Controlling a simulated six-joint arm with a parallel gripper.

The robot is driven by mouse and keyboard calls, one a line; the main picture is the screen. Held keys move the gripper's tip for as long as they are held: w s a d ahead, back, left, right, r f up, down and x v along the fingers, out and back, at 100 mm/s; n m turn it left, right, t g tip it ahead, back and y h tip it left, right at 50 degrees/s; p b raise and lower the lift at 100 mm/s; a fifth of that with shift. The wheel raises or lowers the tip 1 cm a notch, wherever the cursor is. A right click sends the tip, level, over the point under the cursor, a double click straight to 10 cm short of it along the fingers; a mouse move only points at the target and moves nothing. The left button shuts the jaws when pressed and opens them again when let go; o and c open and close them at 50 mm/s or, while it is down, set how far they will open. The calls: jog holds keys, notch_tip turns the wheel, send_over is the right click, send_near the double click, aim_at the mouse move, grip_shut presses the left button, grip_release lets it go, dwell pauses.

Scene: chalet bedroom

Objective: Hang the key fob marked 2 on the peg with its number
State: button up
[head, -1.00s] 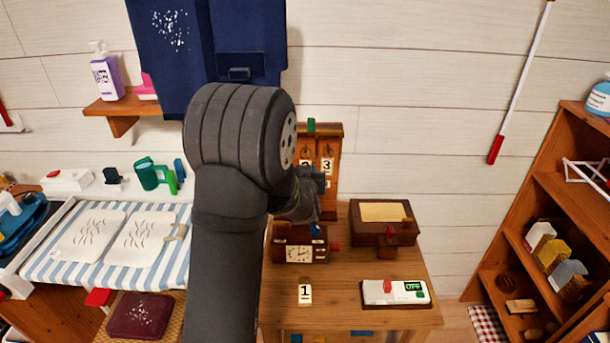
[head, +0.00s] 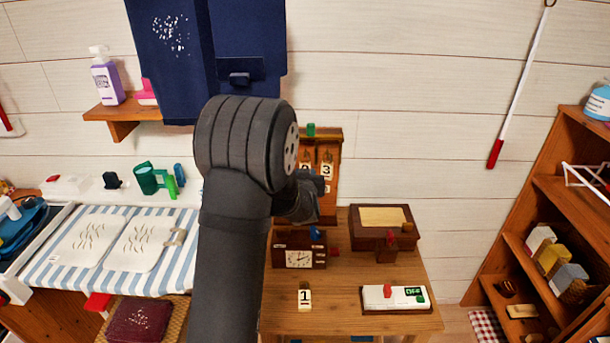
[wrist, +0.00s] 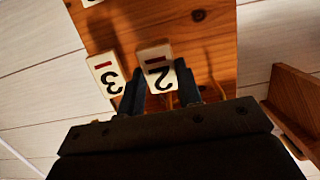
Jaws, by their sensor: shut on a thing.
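The key fob marked 2 (wrist: 156,68) is a white tag with a dark digit and a red bar, upside down in the wrist view. My gripper (wrist: 158,82) is shut on it, one dark finger at each side, in front of the wooden peg board (wrist: 205,40). A white tag marked 3 (wrist: 106,77) hangs tilted beside it. In the head view the peg board (head: 331,147) stands at the back of the table, partly hidden by my arm. My gripper (head: 312,190) is close to it. I cannot tell whether the fob's loop is around a peg.
A white tag marked 1 (head: 305,299) lies at the table's front. A brown clock (head: 299,258) stands below my gripper, a brown box (head: 382,226) to its right. A white device (head: 396,297) is at the front right. The table (head: 345,285) has free room between them.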

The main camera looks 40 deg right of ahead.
jog(key=o, duration=1)
jog(key=shift+o, duration=0.2)
jog(key=shift+a, duration=0.1)
jog(key=v, duration=1.7)
jog(key=shift+s, duration=0.2)
jog(key=x, duration=1.7)
jog(key=shift+w, duration=0.15)
jog(key=shift+r, duration=0.1)
